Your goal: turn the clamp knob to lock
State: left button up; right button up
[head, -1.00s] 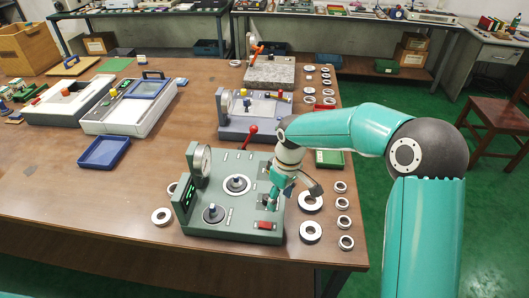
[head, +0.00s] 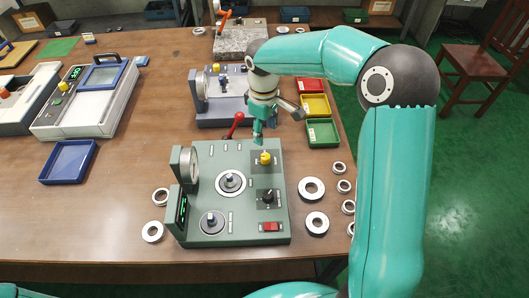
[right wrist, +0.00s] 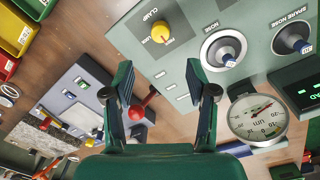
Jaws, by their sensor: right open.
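The green-grey bearing tester (head: 250,228) stands on the table. Its yellow clamp knob (head: 265,158) is at the back right of the top panel. In the right wrist view the clamp knob (right wrist: 160,33) shows beside the printed word CLAMP, past the fingertips. My right gripper (head: 257,137) is just behind the knob in the head view, apart from it. In the right wrist view my right gripper (right wrist: 159,72) has its two fingers spread with nothing between the tips. My left gripper is out of view.
A dial gauge (head: 188,165) and a red-balled lever (head: 235,120) rise from the tester. A black knob (head: 267,196) and red switch (head: 271,227) are nearer the front. Rings (head: 312,188) lie to the right. A blue tray (head: 68,162) lies left.

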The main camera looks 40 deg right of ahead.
aim_at(266, 156)
notch_tip(266, 156, down, 12)
jog(key=shift+d+r+p, duration=0.1)
jog(key=shift+d+p, duration=0.05)
jog(key=shift+p, duration=0.6)
grip_shut()
